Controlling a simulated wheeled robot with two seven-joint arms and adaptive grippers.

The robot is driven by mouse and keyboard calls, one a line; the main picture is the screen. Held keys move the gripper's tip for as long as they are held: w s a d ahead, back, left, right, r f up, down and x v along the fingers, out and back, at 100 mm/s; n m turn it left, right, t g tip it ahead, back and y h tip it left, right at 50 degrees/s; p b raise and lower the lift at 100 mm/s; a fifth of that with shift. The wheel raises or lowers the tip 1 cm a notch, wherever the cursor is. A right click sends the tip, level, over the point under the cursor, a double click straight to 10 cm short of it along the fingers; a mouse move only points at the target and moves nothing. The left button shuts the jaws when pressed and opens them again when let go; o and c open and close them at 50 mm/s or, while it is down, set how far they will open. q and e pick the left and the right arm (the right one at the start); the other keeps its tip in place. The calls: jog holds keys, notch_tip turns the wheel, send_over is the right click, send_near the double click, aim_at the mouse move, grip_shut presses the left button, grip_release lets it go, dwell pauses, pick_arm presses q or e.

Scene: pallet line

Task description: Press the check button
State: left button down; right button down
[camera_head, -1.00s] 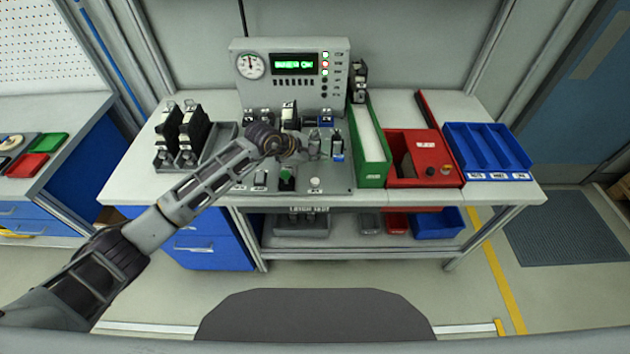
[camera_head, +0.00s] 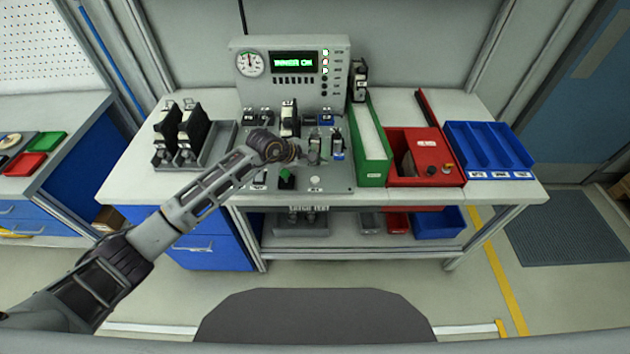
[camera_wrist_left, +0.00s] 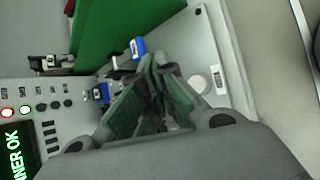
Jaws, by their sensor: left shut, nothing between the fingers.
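A pale round button (camera_head: 315,180) sits near the front edge of the grey control panel (camera_head: 340,186). It also shows in the left wrist view (camera_wrist_left: 199,83), with a white label beside it too small to read. My left gripper (camera_head: 302,150) is above the panel, behind the button in the head view. In the wrist view the left fingers (camera_wrist_left: 160,72) are shut and empty, and their tips are left of the button, apart from it in the picture. The height gap is hard to judge. My right gripper is not in view.
A green bin (camera_head: 384,172), a red box (camera_head: 410,182) and a blue tray (camera_head: 485,150) stand right of the panel. Black-and-silver units (camera_head: 186,130) stand left.

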aim_at(317, 181)
pick_arm(q)
jog(key=shift+f+b, duration=0.65)
jog(key=shift+f, duration=0.95)
jog(key=shift+f+b, duration=0.85)
jog(key=shift+f, duration=0.25)
jog(key=shift+f, duration=0.15)
jog(key=shift+f+b, duration=0.3)
jog(key=shift+b, duration=0.3)
jog(key=shift+f, duration=0.1)
